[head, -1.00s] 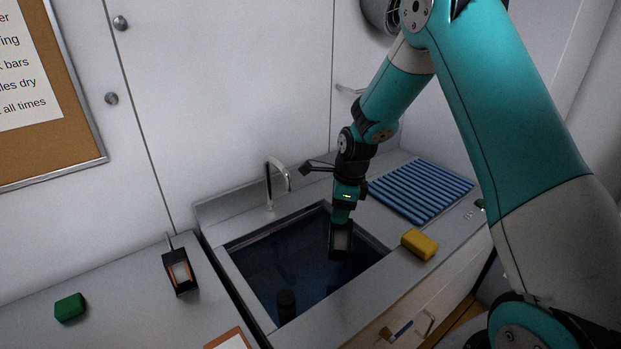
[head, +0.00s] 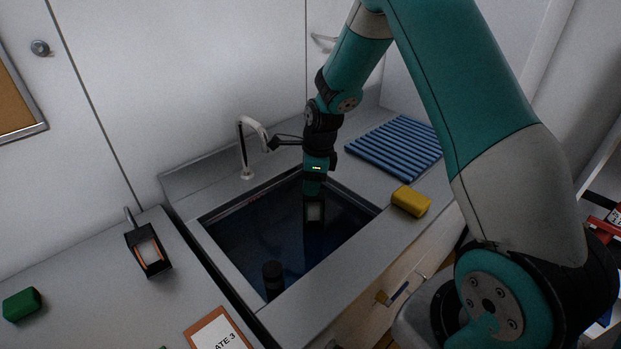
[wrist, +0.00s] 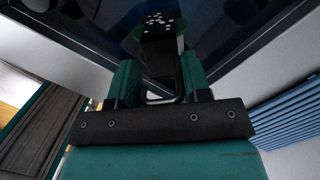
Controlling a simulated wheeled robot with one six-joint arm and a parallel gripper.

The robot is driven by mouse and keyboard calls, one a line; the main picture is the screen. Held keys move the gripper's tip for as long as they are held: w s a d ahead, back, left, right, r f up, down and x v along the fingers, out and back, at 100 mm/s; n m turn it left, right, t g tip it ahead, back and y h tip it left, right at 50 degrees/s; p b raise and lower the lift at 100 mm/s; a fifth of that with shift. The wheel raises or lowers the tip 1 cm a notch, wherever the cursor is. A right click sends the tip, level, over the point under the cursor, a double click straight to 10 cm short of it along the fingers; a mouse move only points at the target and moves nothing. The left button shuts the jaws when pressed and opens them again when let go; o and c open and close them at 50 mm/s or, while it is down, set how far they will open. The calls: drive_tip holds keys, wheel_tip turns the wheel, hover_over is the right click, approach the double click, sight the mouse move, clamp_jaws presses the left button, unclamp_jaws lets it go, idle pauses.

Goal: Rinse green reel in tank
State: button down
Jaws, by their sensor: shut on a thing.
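My gripper (head: 314,188) points down into the dark tank (head: 240,240) and is shut on the reel (head: 314,211). The reel is a dark casing with a pale front face, and it looks to be at or under the water. In the wrist view the reel (wrist: 160,40) shows as a black block with white specks and slivers of green at its sides. Its handle sits between the fingers of my gripper (wrist: 160,78). The exact depth of the reel is hard to tell.
A tap (head: 248,145) stands behind the tank. A dark cylinder (head: 273,276) is in its near left part. A yellow block (head: 410,201) and a blue ribbed rack (head: 396,147) lie right. Left are an orange-edged reel (head: 148,250) and a green block (head: 22,304).

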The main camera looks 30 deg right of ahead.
wheel_tip(320, 180, down, 16)
drive_tip(key=b, duration=0.9)
drive_tip(key=shift+d, duration=0.3)
drive_tip(key=shift+w+d, duration=0.25)
drive_tip(key=shift+d, duration=0.65)
drive_tip(key=shift+a, duration=0.25)
drive_tip(key=shift+s+a+p, duration=0.25)
drive_tip(key=shift+a+p, duration=0.05)
drive_tip(key=shift+a, duration=0.6)
drive_tip(key=shift+d, duration=0.1)
